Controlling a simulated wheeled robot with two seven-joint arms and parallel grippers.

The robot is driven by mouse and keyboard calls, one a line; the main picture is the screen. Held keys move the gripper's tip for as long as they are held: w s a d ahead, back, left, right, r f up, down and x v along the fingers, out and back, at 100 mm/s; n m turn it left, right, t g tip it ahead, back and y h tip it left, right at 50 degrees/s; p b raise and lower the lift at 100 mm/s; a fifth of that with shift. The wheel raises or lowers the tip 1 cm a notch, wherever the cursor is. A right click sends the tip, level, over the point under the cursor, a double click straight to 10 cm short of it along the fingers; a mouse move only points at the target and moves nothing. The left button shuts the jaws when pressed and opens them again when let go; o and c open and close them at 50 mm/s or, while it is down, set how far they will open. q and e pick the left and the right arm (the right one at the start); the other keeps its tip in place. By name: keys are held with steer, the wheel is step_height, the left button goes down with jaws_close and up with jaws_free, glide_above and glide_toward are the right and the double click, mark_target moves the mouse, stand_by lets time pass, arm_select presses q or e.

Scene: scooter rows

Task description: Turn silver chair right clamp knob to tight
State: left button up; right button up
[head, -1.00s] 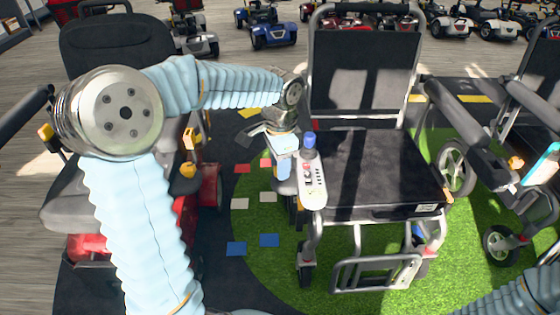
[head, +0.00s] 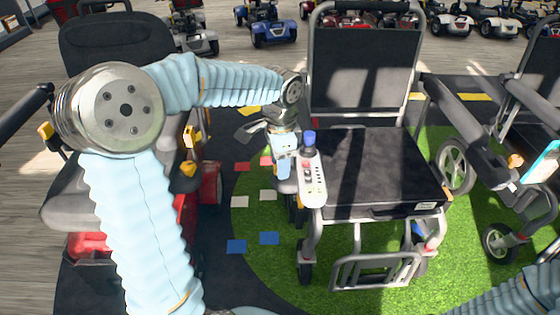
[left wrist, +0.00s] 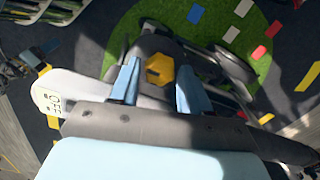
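The silver chair (head: 366,68) has a dark seat and backrest and stands at the centre of the head view. A pale control panel with a blue joystick (head: 309,138) sits on its left-hand armrest in the picture. A yellow clamp knob (left wrist: 160,69) shows in the left wrist view, beside the armrest; I cannot make it out in the head view. My left gripper (head: 283,166) is beside the panel, pointing down. Its blue fingers are apart, one on each side of the knob in the left wrist view (left wrist: 158,76); contact is unclear. My right gripper is out of view.
A dark seat with red bodywork (head: 90,245) stands left, partly behind my left arm. Another chair (head: 540,85) stands at the right. Green turf (head: 270,285) with coloured floor patches lies below. Several scooters, including a blue one (head: 272,33), line the back.

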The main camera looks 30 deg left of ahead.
arm_select(q)
step_height(320, 180, up, 14)
stand_by(0.5)
steer(key=shift+s+f, duration=0.1)
steer(key=shift+f, duration=0.05)
